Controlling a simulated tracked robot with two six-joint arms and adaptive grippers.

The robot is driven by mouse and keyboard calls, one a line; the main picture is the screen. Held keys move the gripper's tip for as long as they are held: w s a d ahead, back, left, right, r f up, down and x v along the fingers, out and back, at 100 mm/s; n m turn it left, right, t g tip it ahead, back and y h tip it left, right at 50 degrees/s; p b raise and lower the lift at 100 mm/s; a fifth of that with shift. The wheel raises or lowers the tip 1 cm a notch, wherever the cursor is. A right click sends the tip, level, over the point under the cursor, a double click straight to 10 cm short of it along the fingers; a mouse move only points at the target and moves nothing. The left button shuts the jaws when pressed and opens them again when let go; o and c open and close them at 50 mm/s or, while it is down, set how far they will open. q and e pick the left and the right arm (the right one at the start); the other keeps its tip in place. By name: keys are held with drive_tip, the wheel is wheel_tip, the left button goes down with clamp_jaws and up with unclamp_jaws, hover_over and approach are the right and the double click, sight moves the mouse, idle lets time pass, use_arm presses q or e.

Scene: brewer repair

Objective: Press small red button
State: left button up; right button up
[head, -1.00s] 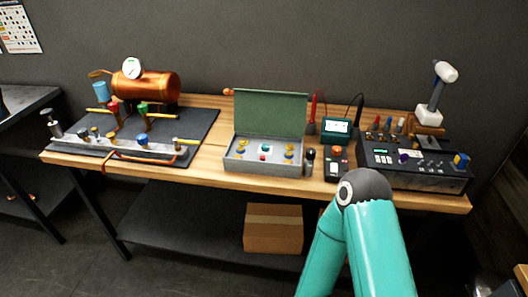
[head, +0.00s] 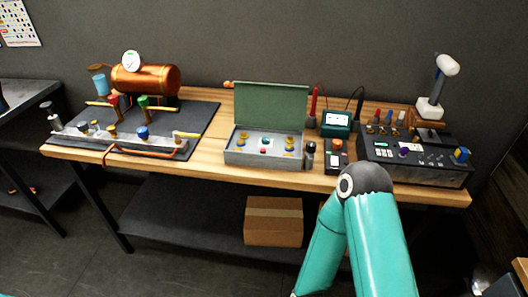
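A small black box (head: 337,163) stands near the table's front edge, right of the open grey case, with an orange-red button (head: 337,144) on top. A smaller red round piece (head: 263,152) sits inside the open grey case (head: 240,157), among yellow and blue pieces and a green one. I cannot tell from this distance which of the red ones is the small red button. A teal arm of mine rises at the lower right, its dark joint just in front of the table edge. Neither gripper is in view.
A copper boiler (head: 147,79) and a valve manifold (head: 120,143) stand on a dark mat at the left. A green-cased meter (head: 335,123), a black control panel (head: 414,163) and a hammer (head: 437,87) are at the right. A cardboard box (head: 273,221) sits on the lower shelf.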

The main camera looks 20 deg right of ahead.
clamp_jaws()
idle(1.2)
